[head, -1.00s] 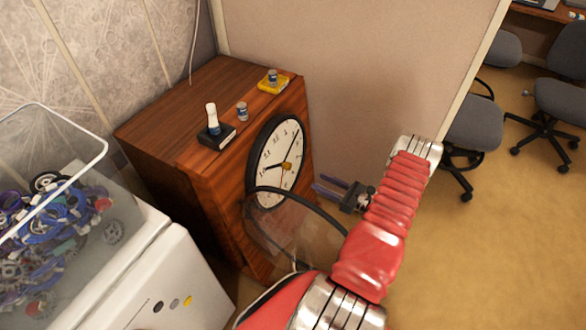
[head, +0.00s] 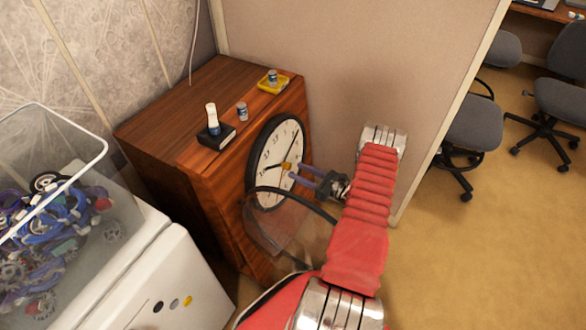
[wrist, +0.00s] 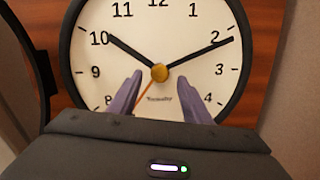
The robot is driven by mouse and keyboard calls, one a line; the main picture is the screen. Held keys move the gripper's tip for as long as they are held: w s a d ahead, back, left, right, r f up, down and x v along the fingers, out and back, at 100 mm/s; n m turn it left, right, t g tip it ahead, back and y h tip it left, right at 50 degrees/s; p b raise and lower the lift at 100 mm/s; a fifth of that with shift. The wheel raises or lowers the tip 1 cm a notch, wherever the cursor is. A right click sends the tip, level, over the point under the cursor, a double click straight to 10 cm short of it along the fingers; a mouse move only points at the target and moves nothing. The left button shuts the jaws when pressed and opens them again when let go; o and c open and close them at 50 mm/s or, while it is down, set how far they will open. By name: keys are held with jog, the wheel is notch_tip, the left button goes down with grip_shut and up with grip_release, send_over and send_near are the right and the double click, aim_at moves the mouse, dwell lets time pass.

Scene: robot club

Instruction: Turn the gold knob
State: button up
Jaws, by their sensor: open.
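The gold knob (head: 287,167) sits at the centre of a white clock face (head: 271,184) with black hands, on the front of a wooden cabinet. In the wrist view the gold knob (wrist: 159,73) shows between and slightly above my two purple fingers. My gripper (head: 298,172) is open, its fingers pointing at the clock face just right of the knob in the head view. The fingers are apart with nothing between them; contact with the knob cannot be made out.
A dark-rimmed clear cover (head: 272,226) stands swung open below the clock, close to my gripper. Small items stand on the wooden cabinet (head: 181,100). A white appliance (head: 168,283) with buttons and a clear bin are at left. A partition (head: 370,60) stands behind my arm.

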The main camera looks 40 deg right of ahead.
aim_at(290, 167)
jog(key=shift+x, duration=1.9)
jog(key=shift+c, duration=0.4)
jog(key=c, duration=1)
jog(key=shift+m, duration=0.5)
